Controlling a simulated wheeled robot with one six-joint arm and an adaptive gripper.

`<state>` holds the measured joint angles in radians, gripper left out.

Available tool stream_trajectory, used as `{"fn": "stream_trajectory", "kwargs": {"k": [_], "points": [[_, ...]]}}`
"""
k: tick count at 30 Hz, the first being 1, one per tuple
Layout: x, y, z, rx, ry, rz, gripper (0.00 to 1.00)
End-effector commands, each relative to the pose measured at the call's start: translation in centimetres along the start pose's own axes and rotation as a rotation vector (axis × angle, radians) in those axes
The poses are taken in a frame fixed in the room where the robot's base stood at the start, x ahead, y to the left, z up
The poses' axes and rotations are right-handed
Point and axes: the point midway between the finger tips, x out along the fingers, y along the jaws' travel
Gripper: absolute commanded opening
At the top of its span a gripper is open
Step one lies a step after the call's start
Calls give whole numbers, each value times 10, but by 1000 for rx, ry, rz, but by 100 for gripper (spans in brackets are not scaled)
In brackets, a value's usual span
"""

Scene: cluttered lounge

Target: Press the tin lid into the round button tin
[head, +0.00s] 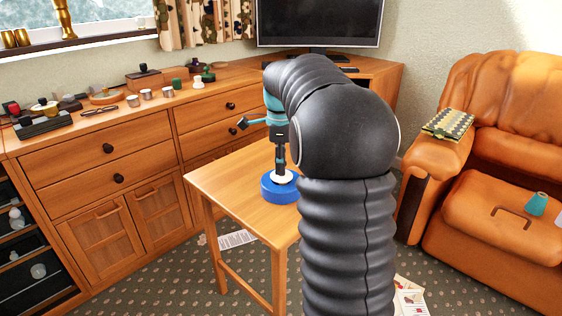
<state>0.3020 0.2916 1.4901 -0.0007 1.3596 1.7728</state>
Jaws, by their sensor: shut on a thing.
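The round button tin (279,193) is a low blue cylinder standing upright on the small wooden table (232,188). The tin lid (288,179) looks like a white disc at the tin's top, smaller than the blue rim around it. My gripper (280,167) points straight down over the tin and is shut on the lid. I cannot tell whether the lid is seated in the tin or just above it. My arm hides the table's right part.
A long wooden sideboard (75,157) with small tins, stamps and boxes runs behind the table. A television (320,24) stands at the back. An orange armchair (500,200) is on the right. Papers (237,240) lie on the carpet. The table's left part is clear.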

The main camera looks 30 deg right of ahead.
Motion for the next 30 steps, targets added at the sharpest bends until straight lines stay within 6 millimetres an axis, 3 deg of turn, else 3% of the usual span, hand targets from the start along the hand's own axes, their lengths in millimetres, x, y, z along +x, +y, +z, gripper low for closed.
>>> {"fn": "stream_trajectory", "kwargs": {"k": [12, 13, 16, 26, 30], "points": [[10, 0, 0, 0, 0, -1, 0], [9, 0, 0, 0, 0, -1, 34], [8, 0, 0, 0, 0, -1, 56], [7, 0, 0, 0, 0, -1, 56], [-6, -1, 0, 0, -1, -3, 56]]}}
